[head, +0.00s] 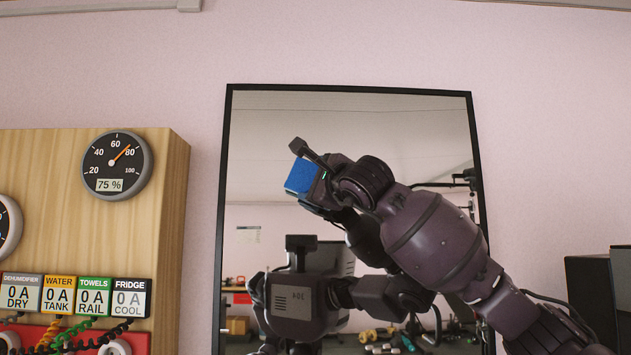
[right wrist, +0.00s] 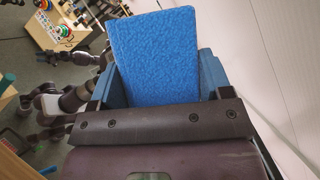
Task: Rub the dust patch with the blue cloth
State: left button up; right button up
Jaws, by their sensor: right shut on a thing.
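The blue cloth (head: 300,176) is a thick, fuzzy rectangular pad. My right gripper (head: 310,178) is shut on it and holds it in front of the upper left part of a black-framed mirror (head: 400,125). In the right wrist view the cloth (right wrist: 155,55) stands up between the jaws. I cannot tell whether the cloth touches the glass. I make out no dust patch on the glass; my arm and gripper cover part of the mirror. My left gripper is not in view.
The mirror hangs on a pale pink wall (head: 550,120) and reflects my body and the room. A wooden panel (head: 160,225) with a dial gauge (head: 117,165) and labelled outlets stands at the left. A dark box (head: 590,290) stands at the right.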

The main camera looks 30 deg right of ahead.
jog(key=shift+w+d, duration=0.35)
jog(key=shift+w, duration=0.25)
jog(key=shift+d, duration=0.1)
dwell(0.3)
jog(key=shift+s+d+f+b, duration=0.1)
jog(key=shift+s+d+b, duration=0.45)
jog(key=shift+s+d, duration=0.45)
jog(key=s+d+b, duration=0.2)
jog(key=s+d, duration=0.1)
jog(key=d, duration=0.4)
jog(key=shift+s, duration=0.4)
jog(key=shift+d, duration=0.1)
